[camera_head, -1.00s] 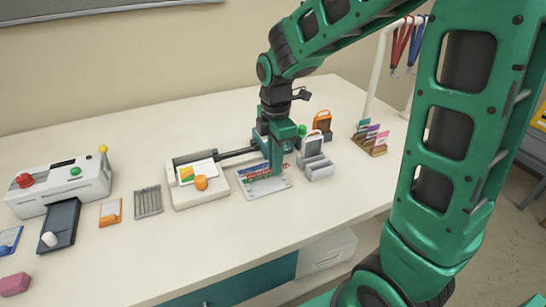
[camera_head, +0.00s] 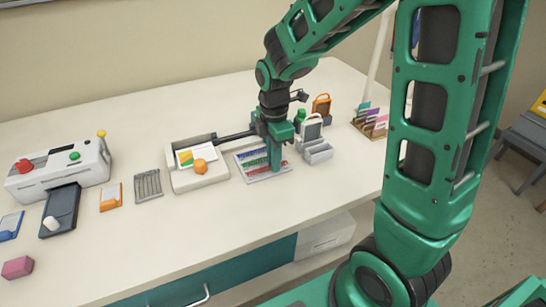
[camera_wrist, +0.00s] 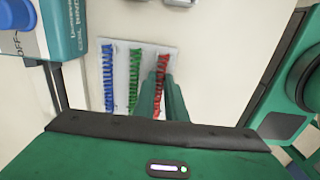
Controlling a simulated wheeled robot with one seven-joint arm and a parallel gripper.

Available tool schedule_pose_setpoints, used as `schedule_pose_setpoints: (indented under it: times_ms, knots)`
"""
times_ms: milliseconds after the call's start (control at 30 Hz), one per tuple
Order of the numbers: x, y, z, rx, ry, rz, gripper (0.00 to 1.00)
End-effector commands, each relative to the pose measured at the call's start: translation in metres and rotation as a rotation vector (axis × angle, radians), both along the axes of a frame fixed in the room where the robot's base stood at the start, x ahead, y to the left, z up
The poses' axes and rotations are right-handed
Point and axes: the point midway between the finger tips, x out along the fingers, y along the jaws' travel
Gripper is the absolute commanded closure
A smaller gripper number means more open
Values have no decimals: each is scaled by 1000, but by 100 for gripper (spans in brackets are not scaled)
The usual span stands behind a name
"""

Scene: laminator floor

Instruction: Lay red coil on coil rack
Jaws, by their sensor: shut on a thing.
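The red coil (camera_wrist: 163,63) is between the fingers of my gripper (camera_wrist: 165,95) in the wrist view, and the fingers are shut on it. Part of the coil is hidden behind the fingers. It lies over the right side of the pale grey coil rack (camera_wrist: 121,52), roughly parallel to a blue coil (camera_wrist: 107,80) and a green coil (camera_wrist: 133,80) there. I cannot tell whether the red coil touches the rack. In the head view my gripper (camera_head: 275,168) points down over the front right part of the rack (camera_head: 256,178).
A cream tray (camera_head: 200,183) with a card and orange knob stands left of the rack. Grey holders (camera_head: 319,154) stand close on the right. A teal coil binding machine (camera_wrist: 68,28) is at upper left in the wrist view. The counter in front is clear.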

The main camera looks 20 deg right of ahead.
Motion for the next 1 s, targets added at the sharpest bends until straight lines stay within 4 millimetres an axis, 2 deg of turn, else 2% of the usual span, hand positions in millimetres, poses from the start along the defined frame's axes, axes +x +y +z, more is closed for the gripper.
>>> schedule_pose_setpoints:
  times_ms: [367,400,500,833,1000]
  knots:
    - [0,0,0,0,0,0,100]
    - [0,0,0,0,0,0,87]
    - [0,0,0,0,0,0,67]
    - [0,0,3,0,-1,0,67]
    - [1,0,21,1,-2,0,67]
